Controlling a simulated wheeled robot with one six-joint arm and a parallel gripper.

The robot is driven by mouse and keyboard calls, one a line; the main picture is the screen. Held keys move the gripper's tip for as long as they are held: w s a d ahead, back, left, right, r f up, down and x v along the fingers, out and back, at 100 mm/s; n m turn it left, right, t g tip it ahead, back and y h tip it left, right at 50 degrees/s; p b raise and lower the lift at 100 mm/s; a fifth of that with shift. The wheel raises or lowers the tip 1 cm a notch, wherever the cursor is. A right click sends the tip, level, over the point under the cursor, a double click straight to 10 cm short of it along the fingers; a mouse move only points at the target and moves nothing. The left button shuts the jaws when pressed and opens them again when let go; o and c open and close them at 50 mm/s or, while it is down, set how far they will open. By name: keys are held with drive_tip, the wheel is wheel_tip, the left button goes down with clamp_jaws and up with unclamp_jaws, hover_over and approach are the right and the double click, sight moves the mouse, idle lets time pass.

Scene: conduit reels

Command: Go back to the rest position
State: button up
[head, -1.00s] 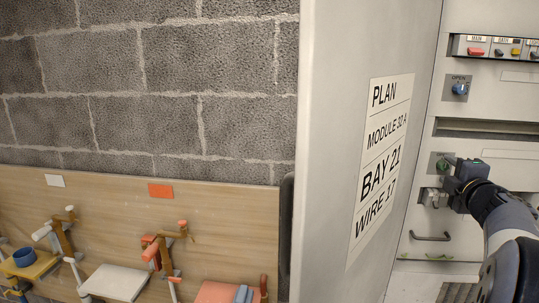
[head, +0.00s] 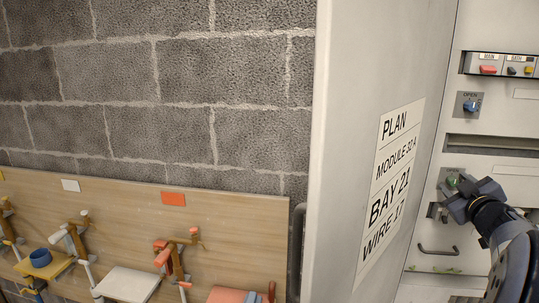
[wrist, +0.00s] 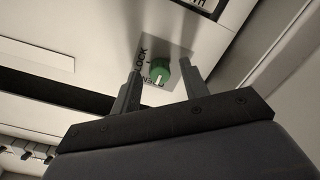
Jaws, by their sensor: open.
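My gripper (head: 456,190) is at the right of the head view, in front of the pale cabinet (head: 480,215). In the wrist view my gripper (wrist: 162,82) is open, with its two fingers apart and nothing between them. A green knob (wrist: 159,71) with a white mark shows beyond the fingertips, on a grey plate lettered LOCK and OPEN. The knob (head: 452,182) is partly hidden by the gripper in the head view. I cannot tell whether the fingers touch it.
A blue knob (head: 471,106) and a row of coloured switches (head: 500,67) are above on the cabinet. A drawer handle (head: 438,250) is below. A labelled side panel (head: 345,120) stands left of my arm. A wooden board (head: 130,215) with reels lines the brick wall.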

drive_tip(key=m, duration=0.7)
drive_tip(key=shift+s+m, duration=0.1)
drive_tip(key=shift+m, duration=0.2)
drive_tip(key=shift+v, duration=0.8)
